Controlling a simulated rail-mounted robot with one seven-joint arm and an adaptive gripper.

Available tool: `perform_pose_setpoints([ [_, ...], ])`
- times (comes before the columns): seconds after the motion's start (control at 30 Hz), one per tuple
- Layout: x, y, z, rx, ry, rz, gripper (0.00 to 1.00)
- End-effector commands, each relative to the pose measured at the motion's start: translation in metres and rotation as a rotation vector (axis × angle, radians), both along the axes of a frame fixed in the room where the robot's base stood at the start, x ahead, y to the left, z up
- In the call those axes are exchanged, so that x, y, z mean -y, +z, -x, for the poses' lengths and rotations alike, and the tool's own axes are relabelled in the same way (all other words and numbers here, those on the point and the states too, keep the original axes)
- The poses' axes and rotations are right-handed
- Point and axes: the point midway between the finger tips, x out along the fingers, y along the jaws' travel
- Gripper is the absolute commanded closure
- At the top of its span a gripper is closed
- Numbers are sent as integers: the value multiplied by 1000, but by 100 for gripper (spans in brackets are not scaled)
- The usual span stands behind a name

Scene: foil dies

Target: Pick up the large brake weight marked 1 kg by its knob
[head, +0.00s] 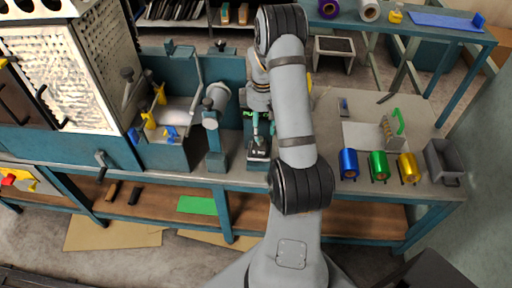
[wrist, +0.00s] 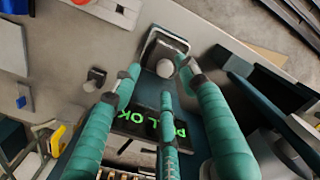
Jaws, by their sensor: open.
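The large brake weight (wrist: 160,44) is a dark squarish block with a pale round knob (wrist: 165,68) in the wrist view. In the head view a dark block with small pale lettering (head: 258,153), apparently this weight, sits near the bench's front edge; I cannot read the marking. My gripper (wrist: 160,78) has teal fingers, open and spread around the knob in the picture; contact cannot be told. In the head view my gripper (head: 262,128) is just above the block. A smaller dark weight with a pale knob (wrist: 92,83) stands to the left in the wrist view.
A dark display with green lettering (wrist: 125,120) lies behind my fingers. Blue (head: 348,163), green (head: 378,165) and gold (head: 408,167) foil rolls stand right on the bench, beside a grey bin (head: 443,160). A grey cylinder on a teal stand (head: 215,110) is close to my gripper's left.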

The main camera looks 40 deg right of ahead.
Motion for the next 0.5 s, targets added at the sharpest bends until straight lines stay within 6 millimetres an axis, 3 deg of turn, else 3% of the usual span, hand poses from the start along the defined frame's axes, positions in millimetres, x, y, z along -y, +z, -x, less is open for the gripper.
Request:
perform_pose_setpoints([
  [0.5, -7, -54, -6, 0, 1, -1, 57],
])
